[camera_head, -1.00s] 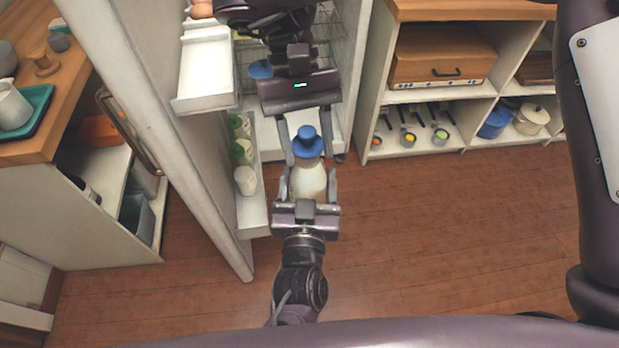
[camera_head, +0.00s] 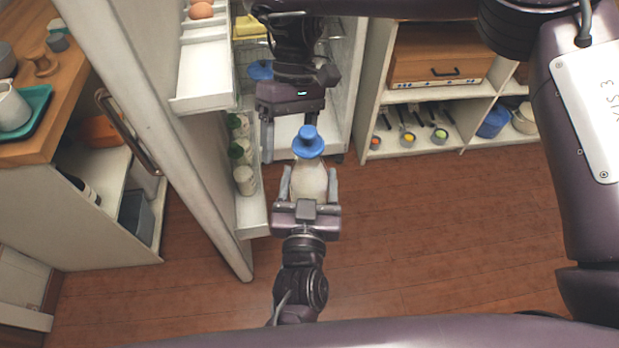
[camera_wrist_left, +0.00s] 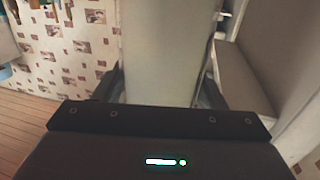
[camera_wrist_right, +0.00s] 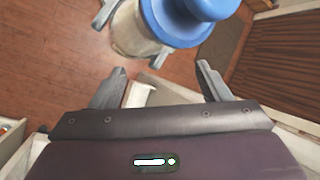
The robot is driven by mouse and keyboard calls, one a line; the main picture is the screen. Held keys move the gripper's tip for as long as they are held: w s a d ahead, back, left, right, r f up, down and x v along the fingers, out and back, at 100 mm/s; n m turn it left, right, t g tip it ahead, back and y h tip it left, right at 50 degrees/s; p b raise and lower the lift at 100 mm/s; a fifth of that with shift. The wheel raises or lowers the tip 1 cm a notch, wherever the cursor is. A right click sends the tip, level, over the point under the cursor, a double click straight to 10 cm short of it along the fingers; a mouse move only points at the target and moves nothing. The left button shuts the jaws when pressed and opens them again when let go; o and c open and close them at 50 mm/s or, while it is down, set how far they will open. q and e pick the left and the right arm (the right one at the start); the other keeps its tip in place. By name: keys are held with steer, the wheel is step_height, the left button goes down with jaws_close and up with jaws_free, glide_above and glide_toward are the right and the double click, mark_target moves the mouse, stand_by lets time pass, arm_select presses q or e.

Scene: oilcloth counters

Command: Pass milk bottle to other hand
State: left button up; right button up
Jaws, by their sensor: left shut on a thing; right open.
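The milk bottle (camera_head: 311,180), a pale bottle with a blue cap, stands in the middle of the head view. My left gripper (camera_head: 309,178), low in that view, is shut on its body. In the left wrist view the pale bottle body (camera_wrist_left: 165,50) fills the space between the fingers. My right gripper (camera_head: 290,140) comes in from above, open and empty, just behind the blue cap. In the right wrist view the bottle's cap (camera_wrist_right: 190,15) and pale body lie beyond the open fingers (camera_wrist_right: 160,78), not between them.
An open fridge door (camera_head: 195,180) with shelves of eggs (camera_head: 201,11) and jars (camera_head: 243,178) stands close at the left of both grippers. The fridge interior is behind the right gripper. A shelf unit (camera_head: 370,95) stands at the right. The wooden floor (camera_head: 430,220) right of the bottle is clear.

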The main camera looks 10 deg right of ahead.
steer(key=w+a+f+n+t+y, duration=0.25)
steer(key=a+f+y, duration=0.25)
steer(key=a+f, duration=0.3)
steer(key=w+a+f+n+t+y, duration=0.1)
steer(key=w+a+f+n+y, duration=0.3)
steer(key=f, duration=0.6)
steer(key=d+f+m+t, duration=0.2)
steer(key=f+m+t, duration=0.15)
steer(key=f, duration=0.55)
steer(key=d+f+m+t, duration=0.3)
steer(key=f+t, duration=0.1)
steer(key=f, duration=0.4)
steer(key=s+d+f+m+h, duration=0.2)
steer(key=s+d+f+h, duration=0.1)
steer(key=s+d+f, duration=0.5)
steer(key=s+d+f+m+h, duration=0.1)
steer(key=s+d+f+h, duration=0.2)
steer(key=s+d+f, duration=0.6)
steer(key=s+d+f+g+h, duration=0.1)
steer(key=s+d+f, duration=0.2)
steer(key=s, duration=0.5)
steer(key=s+d+f+m+g+h, duration=0.1)
steer(key=s+d+f, duration=0.3)
steer(key=s, duration=0.4)
steer(key=s+d+f+g+h, duration=0.2)
steer(key=s+d, duration=0.3)
steer(key=s, duration=0.3)
steer(key=shift+s+d+f+m+h, duration=0.3)
steer(key=shift+s+f, duration=0.1)
steer(key=shift+f, duration=0.3)
